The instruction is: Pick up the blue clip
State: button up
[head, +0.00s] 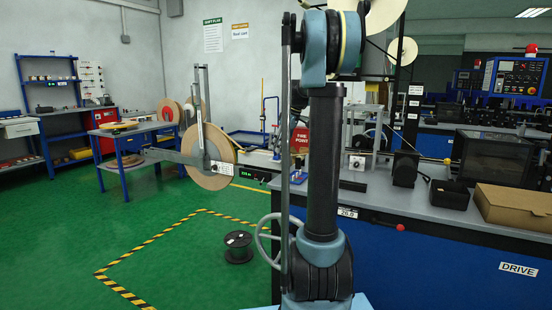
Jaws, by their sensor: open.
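I cannot make out a blue clip in the head view; it may be too small or hidden behind my arm. My arm rises through the middle of the picture and covers part of the workbench (440,205). My gripper does not show in the picture.
A cardboard box (512,207) and a black box (449,194) lie on the bench's right part. A large tape reel (208,160) stands left of my arm. A black spool (238,246) sits on the green floor. The floor inside the striped marking (150,242) is mostly clear.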

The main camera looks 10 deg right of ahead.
aim_at(277, 155)
jog(key=shift+x, duration=1.95)
jog(key=shift+c, duration=0.3)
jog(key=shift+r, duration=0.1)
jog(key=c, duration=1)
jog(key=shift+o, duration=0.2)
